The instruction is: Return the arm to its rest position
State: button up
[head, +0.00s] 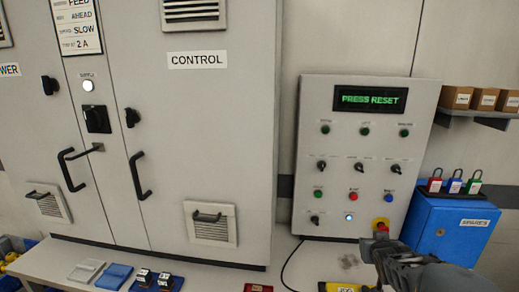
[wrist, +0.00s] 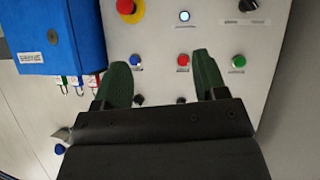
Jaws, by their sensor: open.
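My gripper (head: 376,243) shows at the lower right in the head view, in front of the lower edge of the grey control panel (head: 312,150). In the wrist view my gripper (wrist: 161,60) has its two dark green fingers apart with nothing between them. The panel appears upside down there, with its buttons beyond the fingertips. The red emergency stop on its yellow base (head: 381,224) is just above my gripper in the head view. I cannot tell whether the fingers touch the panel.
The panel display (head: 370,99) reads PRESS RESET, and a lit button (head: 349,217) glows below. A blue box (head: 430,222) with several padlocks stands close on the right. A shelf (head: 470,115) holds small cartons. Grey cabinets (head: 220,130) stand left; parts lie on the bench (head: 55,262).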

jog(key=s+a+r+n+g+y+p, duration=0.1)
jog(key=s+a+r+g+y+p, duration=0.1)
jog(key=s+a, duration=0.6)
jog(key=s+a+r+n+g+y+p, duration=0.1)
jog(key=s+a+r+g+p, duration=0.3)
jog(key=s+a, duration=0.5)
jog(key=shift+s+r+g+y, duration=0.15)
jog(key=shift+r+g+y, duration=0.25)
jog(key=shift+g+y, duration=0.25)
jog(key=shift+d, duration=0.1)
jog(key=shift+c, duration=0.3)
